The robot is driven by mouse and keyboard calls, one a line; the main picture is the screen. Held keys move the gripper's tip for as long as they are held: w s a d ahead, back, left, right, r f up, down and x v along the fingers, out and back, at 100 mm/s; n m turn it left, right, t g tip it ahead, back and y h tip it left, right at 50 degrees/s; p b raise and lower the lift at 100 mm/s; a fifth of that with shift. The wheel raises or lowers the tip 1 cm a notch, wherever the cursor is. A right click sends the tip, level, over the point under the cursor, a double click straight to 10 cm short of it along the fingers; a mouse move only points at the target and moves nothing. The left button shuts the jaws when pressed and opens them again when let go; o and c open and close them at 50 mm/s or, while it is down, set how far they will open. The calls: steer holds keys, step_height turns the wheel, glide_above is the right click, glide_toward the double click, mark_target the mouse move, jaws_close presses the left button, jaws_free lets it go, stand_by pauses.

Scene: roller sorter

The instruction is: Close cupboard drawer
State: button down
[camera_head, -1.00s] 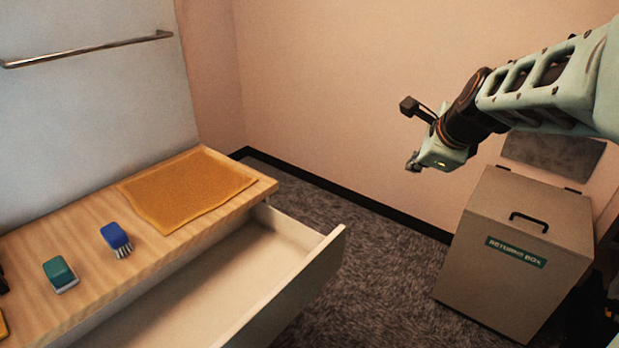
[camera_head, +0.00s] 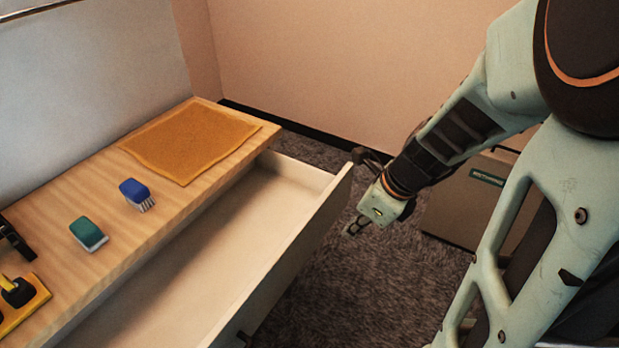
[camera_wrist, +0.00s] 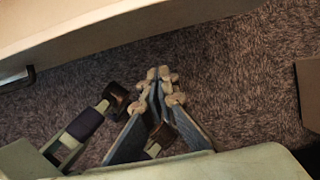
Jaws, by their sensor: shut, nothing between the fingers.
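The cupboard drawer (camera_head: 290,258) is pulled far out below the wooden cupboard top (camera_head: 106,240). Its inside looks empty where it shows. My gripper (camera_head: 352,229) is in front of the drawer's front panel, to its right in the head view, with a gap of carpet between them. In the wrist view my gripper's fingers (camera_wrist: 158,80) are together with nothing between them. The drawer front (camera_wrist: 130,25) crosses the top of the wrist view, with a dark handle (camera_wrist: 18,80) at its left end. The drawer's near end is cut off in the head view.
On the cupboard top are an orange cloth (camera_head: 195,140), a blue brush (camera_head: 136,193), a green brush (camera_head: 88,233) and a yellow-and-black item (camera_head: 22,300). A returns box (camera_head: 460,200) stands behind my arm. Carpet (camera_head: 340,290) lies open in front of the drawer.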

steer(key=b, duration=0.4)
glide_toward(319, 239)
steer(key=s+f, duration=0.3)
steer(key=s, duration=0.2)
steer(key=shift+w+a, duration=0.7)
steer(key=shift+a, duration=0.15)
steer(key=shift+w+a, duration=0.65)
steer(key=shift+a, duration=0.25)
